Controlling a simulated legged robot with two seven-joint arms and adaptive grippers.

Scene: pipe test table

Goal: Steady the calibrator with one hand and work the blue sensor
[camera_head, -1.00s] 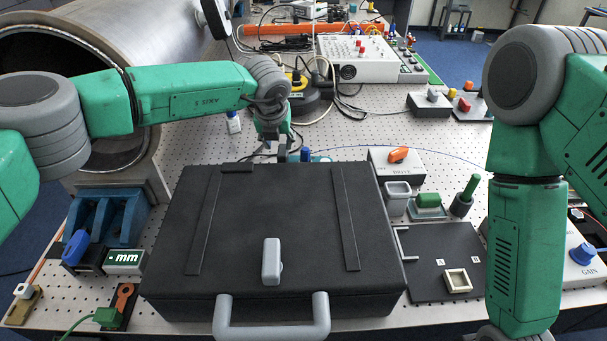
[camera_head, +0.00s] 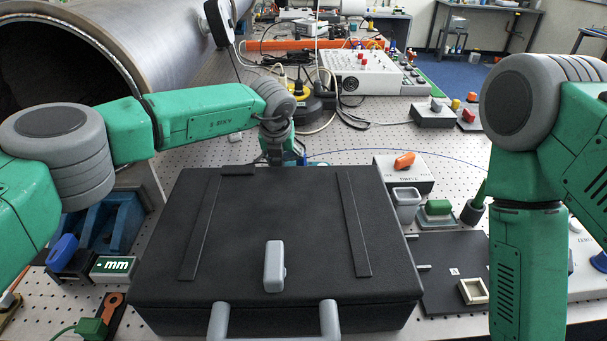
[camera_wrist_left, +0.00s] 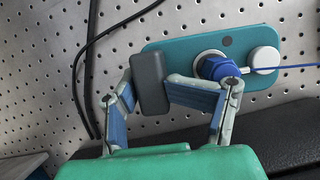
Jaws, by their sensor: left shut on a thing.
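The calibrator (camera_wrist_left: 232,43) is a teal plate with a dark grey upright block (camera_wrist_left: 148,85) at its left end in the left wrist view. The blue sensor (camera_wrist_left: 220,67) sits at a round white fitting on the plate, and a blue cable runs from it to the right. A white round knob (camera_wrist_left: 263,60) is beside it. My left gripper (camera_wrist_left: 151,92) is shut on the grey block, with one finger on each side. In the head view my left gripper (camera_head: 278,157) is behind the black case, which hides most of the calibrator. My right gripper is out of view.
A black case (camera_head: 270,225) with grey handles fills the front middle. A large metal pipe (camera_head: 95,45) stands at left. A box with an orange knob (camera_head: 404,163), a grey cup (camera_head: 406,203) and a dark board (camera_head: 448,275) are right of the case.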

